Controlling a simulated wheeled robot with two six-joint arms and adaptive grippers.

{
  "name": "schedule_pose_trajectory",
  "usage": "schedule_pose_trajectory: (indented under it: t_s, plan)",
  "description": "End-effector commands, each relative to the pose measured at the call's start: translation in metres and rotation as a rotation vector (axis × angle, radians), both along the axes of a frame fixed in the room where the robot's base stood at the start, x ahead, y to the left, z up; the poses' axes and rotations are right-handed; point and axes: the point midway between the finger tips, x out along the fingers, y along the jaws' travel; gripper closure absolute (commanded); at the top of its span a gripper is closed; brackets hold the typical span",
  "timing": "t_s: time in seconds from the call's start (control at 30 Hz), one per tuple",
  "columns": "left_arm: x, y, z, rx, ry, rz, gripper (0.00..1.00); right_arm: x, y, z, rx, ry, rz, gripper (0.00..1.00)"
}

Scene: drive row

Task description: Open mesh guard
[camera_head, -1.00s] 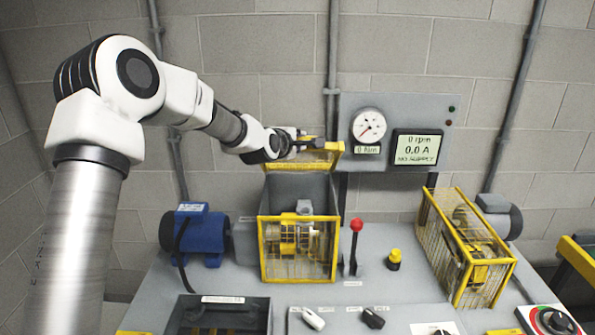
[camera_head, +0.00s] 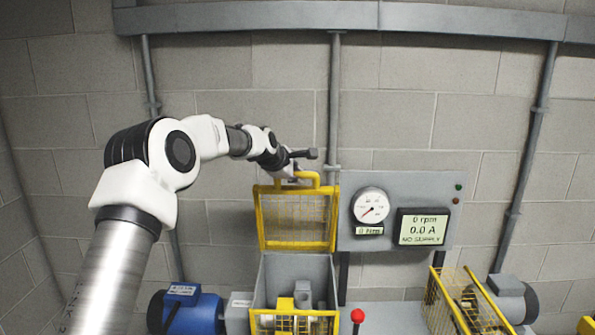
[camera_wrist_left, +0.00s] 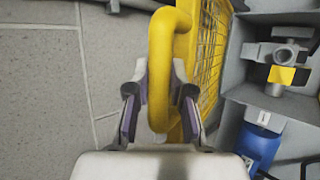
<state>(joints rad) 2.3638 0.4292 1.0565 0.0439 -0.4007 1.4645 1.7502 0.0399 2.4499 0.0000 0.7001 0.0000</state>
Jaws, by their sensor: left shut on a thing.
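The mesh guard (camera_head: 297,220) is a yellow-framed wire lid standing raised, roughly upright, at the back of a grey box (camera_head: 292,268). Its yellow handle bar is at the top edge. My left gripper (camera_head: 290,172) is at that handle. In the left wrist view the gripper (camera_wrist_left: 160,112) is shut on the thick yellow handle (camera_wrist_left: 163,65), one finger on each side. The yellow mesh (camera_wrist_left: 207,60) shows beside it. Inside the open box sits a grey and yellow coupling (camera_head: 290,300). My right gripper is in no view.
A gauge panel (camera_head: 450,195) hangs right of the guard, with a dial and a display reading 0 rpm. A blue motor (camera_head: 190,312) is left of the box. A red-knobbed lever (camera_head: 357,316) and another mesh cage (camera_head: 452,300) stand to the right.

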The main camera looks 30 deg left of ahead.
Motion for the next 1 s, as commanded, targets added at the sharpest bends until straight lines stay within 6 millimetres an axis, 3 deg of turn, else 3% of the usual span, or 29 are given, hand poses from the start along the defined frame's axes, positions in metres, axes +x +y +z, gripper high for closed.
schedule_pose_trajectory:
  t_s: [0.33,0.37,0.4,0.43,0.77,1.0]
  plan:
    - [-0.001,0.000,-0.004,-0.006,0.009,0.000,1.00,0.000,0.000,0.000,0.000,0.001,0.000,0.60]
    - [-0.001,0.000,-0.004,-0.006,0.009,0.000,0.72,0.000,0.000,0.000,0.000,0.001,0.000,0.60]
    - [-0.001,0.000,-0.004,-0.005,0.008,0.000,0.57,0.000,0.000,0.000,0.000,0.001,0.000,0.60]
    - [-0.001,0.000,-0.004,-0.005,0.008,0.000,0.53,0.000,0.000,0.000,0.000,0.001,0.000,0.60]
    - [-0.002,0.000,0.000,-0.003,0.005,0.000,0.53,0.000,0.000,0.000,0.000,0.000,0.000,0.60]
    - [-0.036,-0.001,0.028,-0.004,0.003,-0.001,0.53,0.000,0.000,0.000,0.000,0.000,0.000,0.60]
